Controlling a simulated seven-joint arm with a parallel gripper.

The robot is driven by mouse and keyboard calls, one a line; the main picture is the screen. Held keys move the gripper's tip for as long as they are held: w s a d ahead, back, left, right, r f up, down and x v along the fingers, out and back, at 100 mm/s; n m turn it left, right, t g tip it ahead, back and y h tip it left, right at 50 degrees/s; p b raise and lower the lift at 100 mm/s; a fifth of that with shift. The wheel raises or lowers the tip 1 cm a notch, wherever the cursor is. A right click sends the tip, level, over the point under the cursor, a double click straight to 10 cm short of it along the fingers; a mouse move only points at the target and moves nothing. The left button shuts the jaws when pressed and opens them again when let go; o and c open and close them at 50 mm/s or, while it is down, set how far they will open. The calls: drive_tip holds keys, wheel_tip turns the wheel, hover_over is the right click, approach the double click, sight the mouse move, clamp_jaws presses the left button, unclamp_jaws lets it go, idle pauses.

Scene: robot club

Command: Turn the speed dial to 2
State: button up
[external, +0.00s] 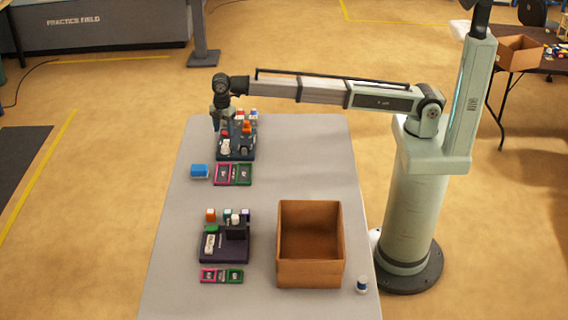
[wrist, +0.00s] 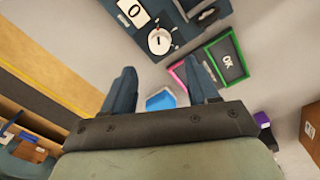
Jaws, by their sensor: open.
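The dark blue-grey panel (external: 235,155) stands at the far end of the table. Its round white dial (wrist: 160,41) carries a short dark mark, and it shows as a small white shape in the external view (external: 225,147). A white plate reading 0 (wrist: 134,12) is on the panel beside the dial. I cannot read a speed label or scale. My gripper (wrist: 163,74) is open and empty, its two fingers apart. In the external view my gripper (external: 219,121) is above the panel's far left part. The dial is ahead of the fingertips, apart from them.
A blue block (external: 199,171) and a tray with magenta and green frames (external: 233,174) lie near the panel. A second, purple-based panel (external: 223,250), another framed tray (external: 221,276), an open cardboard box (external: 310,283) and a small bottle (external: 362,285) stand nearer. The left table strip is clear.

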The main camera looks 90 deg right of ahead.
sight(225, 146)
wheel_tip(225, 146, down, 8)
drive_tip(key=shift+f, duration=0.1)
idle(0.4)
drive_tip(key=shift+c, duration=0.3)
drive_tip(key=c, duration=1)
drive_tip(key=shift+m, duration=0.4)
drive_tip(key=m, duration=0.5)
drive_tip(key=shift+w+m, duration=0.1)
drive_tip(key=shift+m, duration=0.2)
drive_tip(key=m, duration=0.5)
drive_tip(key=shift+m, duration=0.3)
